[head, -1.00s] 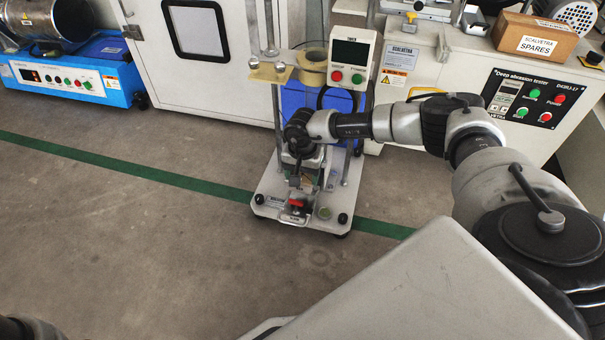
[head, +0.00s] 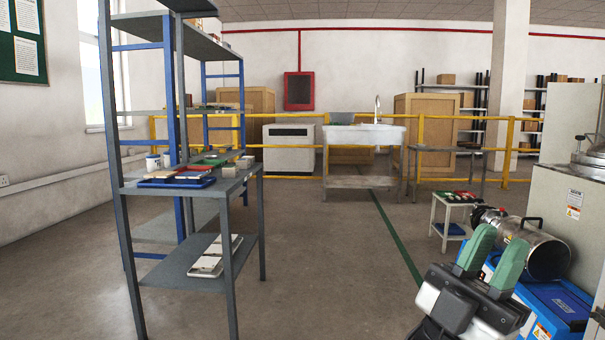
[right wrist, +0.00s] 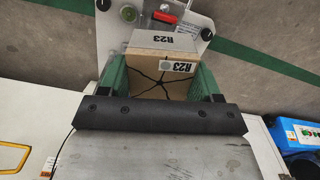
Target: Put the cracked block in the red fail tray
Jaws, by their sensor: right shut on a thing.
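A tan block marked R23 (right wrist: 162,68) with dark branching cracks shows in the right wrist view. My right gripper (right wrist: 160,78) has its green fingers on both sides of it and is shut on it. My left gripper (head: 492,255) shows in the head view at lower right, green fingers apart, with nothing between them. Small red and green items (head: 460,196) lie on a low white table (head: 437,203). Red also shows among trays on the shelf rack at left. I cannot tell which red item is the fail tray.
A metal shelf rack (head: 228,187) with a blue tray (head: 178,181) stands at left. A blue machine (head: 555,305) with a metal drum is at right. The middle floor is clear.

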